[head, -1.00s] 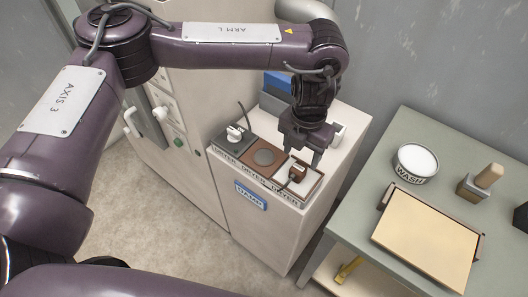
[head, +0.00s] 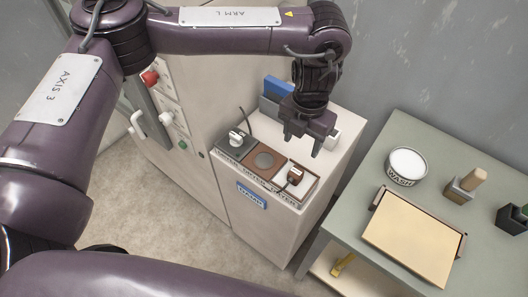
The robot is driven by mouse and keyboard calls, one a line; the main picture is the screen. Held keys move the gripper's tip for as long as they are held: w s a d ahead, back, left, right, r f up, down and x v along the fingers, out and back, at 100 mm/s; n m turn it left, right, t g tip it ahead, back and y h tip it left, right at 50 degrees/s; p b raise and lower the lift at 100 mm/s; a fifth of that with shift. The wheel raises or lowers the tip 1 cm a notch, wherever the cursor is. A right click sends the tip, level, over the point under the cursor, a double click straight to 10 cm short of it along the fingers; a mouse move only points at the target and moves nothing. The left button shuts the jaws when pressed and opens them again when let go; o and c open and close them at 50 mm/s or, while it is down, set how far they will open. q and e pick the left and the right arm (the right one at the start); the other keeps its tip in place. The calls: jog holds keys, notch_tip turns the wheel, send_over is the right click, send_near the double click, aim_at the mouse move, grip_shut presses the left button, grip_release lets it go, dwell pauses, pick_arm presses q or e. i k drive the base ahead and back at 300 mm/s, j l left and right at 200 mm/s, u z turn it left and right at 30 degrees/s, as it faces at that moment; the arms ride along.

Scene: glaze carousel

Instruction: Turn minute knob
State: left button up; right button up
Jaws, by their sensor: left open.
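The tall pale cabinet (head: 215,60) at left has a panel with a red knob (head: 149,78), a white knob (head: 166,118) and a green button (head: 183,145). I cannot read its labels, so I cannot tell which is the minute knob. My arm covers part of the cabinet's upper left. My left gripper (head: 301,146) is open and empty, pointing down over the low cabinet's top, well to the right of the panel. It is above and behind a brown plug-like piece (head: 294,176) in a white square bay, apart from it. My right gripper is out of view.
The low cabinet (head: 262,235) carries a grey bay with a white plug (head: 236,138), a brown bay with a round disc (head: 264,160) and a blue block (head: 277,88). A green table (head: 393,135) at right holds a WASH tub (head: 406,167) and a tan board (head: 415,235).

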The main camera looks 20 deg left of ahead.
aim_at(166, 118)
jog(key=u, duration=1.4)
